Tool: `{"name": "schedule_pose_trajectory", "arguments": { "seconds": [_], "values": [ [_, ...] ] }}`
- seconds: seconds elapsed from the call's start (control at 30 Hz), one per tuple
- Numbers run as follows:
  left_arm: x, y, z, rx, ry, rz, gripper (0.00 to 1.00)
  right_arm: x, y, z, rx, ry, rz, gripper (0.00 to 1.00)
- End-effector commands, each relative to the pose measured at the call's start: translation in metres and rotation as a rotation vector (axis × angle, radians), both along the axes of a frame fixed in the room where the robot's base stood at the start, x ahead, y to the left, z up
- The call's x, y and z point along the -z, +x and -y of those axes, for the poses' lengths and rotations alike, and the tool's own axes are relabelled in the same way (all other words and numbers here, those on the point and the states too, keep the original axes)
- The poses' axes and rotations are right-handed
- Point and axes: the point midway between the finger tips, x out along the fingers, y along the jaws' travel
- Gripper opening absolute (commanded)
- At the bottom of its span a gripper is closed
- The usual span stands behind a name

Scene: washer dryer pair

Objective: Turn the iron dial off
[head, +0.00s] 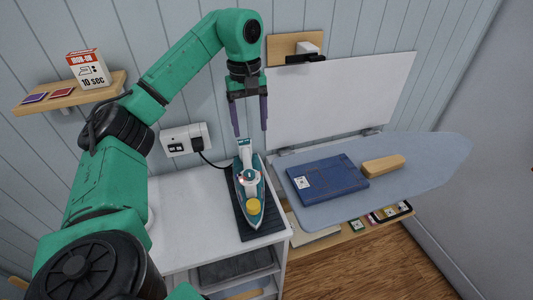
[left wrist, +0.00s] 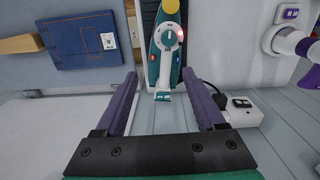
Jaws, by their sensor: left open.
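The teal and white iron (head: 249,190) rests on a dark ribbed mat (head: 240,222) on the white counter. Its round white dial (left wrist: 169,37) shows on top of the iron in the left wrist view, with a dark pointer mark lying roughly along the iron's length. My left gripper (head: 251,132) is open and empty, fingers pointing down, above and behind the iron's rear end. In the left wrist view its fingertips (left wrist: 160,76) stand apart, with the iron beyond them. My right gripper is not in view.
A wall socket (head: 187,139) with a plugged black cord is left of the iron. An ironing board (head: 420,160) at right carries a folded blue cloth (head: 327,178) and a wooden block (head: 383,167). A small shelf (head: 98,92) holds a box. A white and purple object (left wrist: 285,40) stands near the iron.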

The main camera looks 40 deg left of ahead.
Motion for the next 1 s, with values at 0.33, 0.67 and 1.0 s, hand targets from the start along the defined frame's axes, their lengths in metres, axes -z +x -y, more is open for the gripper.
{"name": "schedule_pose_trajectory", "arguments": {
  "seconds": [0.33,0.67,1.0],
  "values": [
    [0.074,-0.001,0.001,-0.001,0.001,-0.005,0.72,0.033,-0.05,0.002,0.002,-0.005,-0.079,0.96],
    [0.138,0.0,0.003,-0.001,-0.002,-0.001,0.72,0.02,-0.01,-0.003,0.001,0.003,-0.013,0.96],
    [0.144,0.001,0.004,0.0,-0.003,0.002,0.53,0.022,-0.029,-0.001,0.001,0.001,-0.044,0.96]
  ]
}}
